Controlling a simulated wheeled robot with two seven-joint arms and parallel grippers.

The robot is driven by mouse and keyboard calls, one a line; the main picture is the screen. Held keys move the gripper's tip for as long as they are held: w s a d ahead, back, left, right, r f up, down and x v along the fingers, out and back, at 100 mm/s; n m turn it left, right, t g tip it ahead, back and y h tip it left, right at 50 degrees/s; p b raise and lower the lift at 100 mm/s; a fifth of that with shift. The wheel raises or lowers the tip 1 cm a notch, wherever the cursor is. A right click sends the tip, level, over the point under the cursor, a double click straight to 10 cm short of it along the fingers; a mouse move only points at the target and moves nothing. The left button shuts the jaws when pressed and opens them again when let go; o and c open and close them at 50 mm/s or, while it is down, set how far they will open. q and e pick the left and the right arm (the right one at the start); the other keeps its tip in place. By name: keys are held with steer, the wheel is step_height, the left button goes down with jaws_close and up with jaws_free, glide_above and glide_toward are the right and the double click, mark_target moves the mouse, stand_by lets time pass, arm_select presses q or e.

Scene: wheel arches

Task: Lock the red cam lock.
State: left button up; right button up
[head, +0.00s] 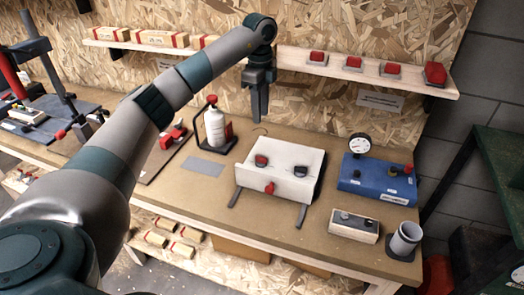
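A white box (279,168) stands on the wooden bench on dark legs. It has a red-topped knob (262,160) and a dark knob (300,170) on top, and a red knob (270,187) on its front face. I cannot tell which red part is the cam lock, nor how it is turned. My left gripper (261,118) hangs pointing down above and behind the box, apart from it. Its fingers overlap from this side, so their gap is hidden. No held object shows. My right gripper is not in view.
A bottle (215,127) in a dark stand is left of the box. A blue box (378,178) with a gauge (359,145), a small switch box (353,225) and a grey cup (405,238) are on the right. A shelf (345,70) with red buttons runs behind.

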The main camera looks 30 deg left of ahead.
arm_select(q)
steer(key=shift+s+a+r, duration=0.1)
steer(key=shift+r, duration=0.05)
steer(key=p, duration=0.7)
glide_toward(261, 160)
steer(key=f, duration=0.6)
steer(key=shift+w+a+f, duration=0.1)
steer(key=shift+w+a, duration=0.15)
steer(key=shift+a, duration=0.1)
steer(key=shift+f, duration=0.6)
steer(key=shift+c, duration=0.3)
jaws_close()
